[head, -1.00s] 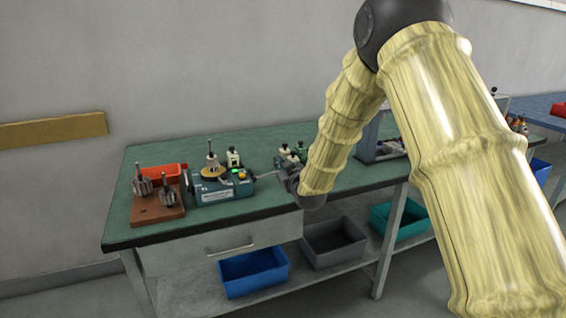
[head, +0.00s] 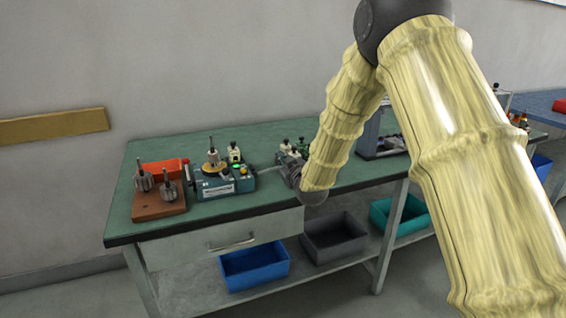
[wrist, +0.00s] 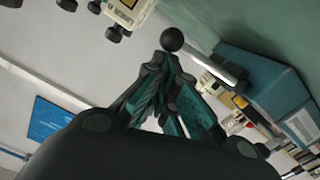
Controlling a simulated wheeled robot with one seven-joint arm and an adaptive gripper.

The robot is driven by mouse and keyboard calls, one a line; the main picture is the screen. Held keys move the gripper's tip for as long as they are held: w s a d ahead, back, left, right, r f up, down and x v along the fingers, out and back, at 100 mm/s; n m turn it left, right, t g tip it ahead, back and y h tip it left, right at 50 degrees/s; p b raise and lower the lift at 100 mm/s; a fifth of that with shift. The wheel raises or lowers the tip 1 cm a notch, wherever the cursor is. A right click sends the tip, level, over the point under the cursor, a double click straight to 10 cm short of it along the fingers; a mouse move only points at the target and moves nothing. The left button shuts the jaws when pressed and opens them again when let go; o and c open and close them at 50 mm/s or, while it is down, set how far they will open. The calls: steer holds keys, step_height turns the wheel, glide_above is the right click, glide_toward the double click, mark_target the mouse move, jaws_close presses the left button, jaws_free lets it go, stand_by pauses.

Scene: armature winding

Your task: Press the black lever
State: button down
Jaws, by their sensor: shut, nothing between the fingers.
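The black lever (wrist: 171,40) shows in the wrist view as a round black knob on a silvery rod, which runs to a teal machine (wrist: 266,88). In the head view the pale rod (head: 268,168) reaches right from the teal winding machine (head: 215,188) toward my gripper. My gripper (wrist: 163,66) is shut and empty. Its fingertips appear just below the knob in the wrist view; I cannot tell whether they touch it. In the head view my gripper (head: 291,174) is at the rod's right end, and the knob cannot be made out there.
A brown block with armatures (head: 158,205) and an orange bin (head: 160,167) stand left of the machine on the green bench (head: 240,205). Small fixtures (head: 302,147) are behind my gripper. Bins, including a blue one (head: 254,270), sit on the lower shelf. The bench's front strip is clear.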

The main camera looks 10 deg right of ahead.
steer(key=s+r, duration=0.4)
steer(key=s, duration=0.6)
steer(key=shift+s+d+p, duration=0.3)
steer(key=shift+d+p, duration=0.1)
steer(key=shift+d, duration=0.05)
steer(key=shift+f, duration=0.1)
